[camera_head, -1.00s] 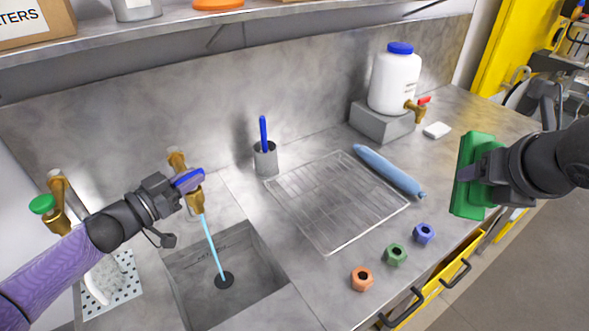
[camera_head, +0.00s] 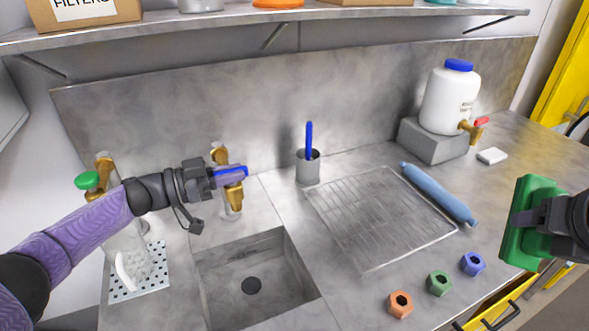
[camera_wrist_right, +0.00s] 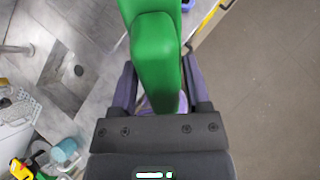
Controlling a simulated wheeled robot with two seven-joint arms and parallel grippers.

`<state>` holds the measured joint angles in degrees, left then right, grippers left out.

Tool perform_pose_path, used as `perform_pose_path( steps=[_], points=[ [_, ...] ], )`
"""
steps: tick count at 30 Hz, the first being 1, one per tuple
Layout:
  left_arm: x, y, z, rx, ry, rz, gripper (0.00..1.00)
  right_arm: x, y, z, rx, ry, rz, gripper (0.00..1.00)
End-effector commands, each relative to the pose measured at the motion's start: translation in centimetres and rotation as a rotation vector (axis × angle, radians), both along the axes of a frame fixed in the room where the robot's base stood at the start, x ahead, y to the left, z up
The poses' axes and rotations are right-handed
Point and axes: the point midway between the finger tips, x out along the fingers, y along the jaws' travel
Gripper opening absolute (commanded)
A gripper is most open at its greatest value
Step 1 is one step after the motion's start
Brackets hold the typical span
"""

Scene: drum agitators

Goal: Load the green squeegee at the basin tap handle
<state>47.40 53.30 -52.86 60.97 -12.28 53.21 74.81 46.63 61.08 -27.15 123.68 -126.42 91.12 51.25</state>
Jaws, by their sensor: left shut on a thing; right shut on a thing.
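My left gripper (camera_head: 212,178) is shut on the blue tap handle (camera_head: 231,171) of the brass basin tap (camera_head: 234,197). No water shows under this tap, and the basin (camera_head: 271,266) below it looks empty, with a dark drain. My right gripper (camera_head: 541,218) is shut on the green squeegee (camera_head: 524,221) and holds it in the air at the right, past the counter's front edge. In the right wrist view the squeegee (camera_wrist_right: 155,55) stands between the fingers; its far end is cut off by the picture's top edge.
A second tap with a green handle (camera_head: 87,180) stands at the left above a perforated tray (camera_head: 152,284). A wire rack (camera_head: 375,215), a blue roller-like thing (camera_head: 440,194), a cup with a blue stick (camera_head: 308,168) and three coloured nuts (camera_head: 439,283) occupy the counter. A white jug (camera_head: 449,100) stands behind.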

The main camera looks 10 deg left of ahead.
Motion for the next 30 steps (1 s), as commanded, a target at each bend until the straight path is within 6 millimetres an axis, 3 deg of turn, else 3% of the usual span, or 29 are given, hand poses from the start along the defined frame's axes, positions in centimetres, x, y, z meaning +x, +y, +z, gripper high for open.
perform_pose_path(
  steps=[3,4,8,18,30],
  points=[
    [0.0,0.0,0.0,0.000,-0.001,-0.001,0.00,0.0,0.0,0.0,0.000,-0.001,0.000,0.00],
    [0.0,0.0,0.0,-0.001,-0.001,-0.001,0.25,0.0,0.0,0.0,0.000,-0.001,0.000,0.00],
    [0.0,0.0,0.0,-0.001,-0.001,0.000,0.53,0.0,0.0,0.0,0.000,-0.001,0.000,0.00],
    [-0.3,0.5,-0.1,0.000,0.001,0.003,0.54,0.0,0.0,0.0,0.000,-0.001,0.000,0.00],
    [-6.1,8.5,-0.2,0.002,0.003,0.003,0.54,0.0,0.0,-1.1,0.000,0.002,0.000,0.00]
  ],
)
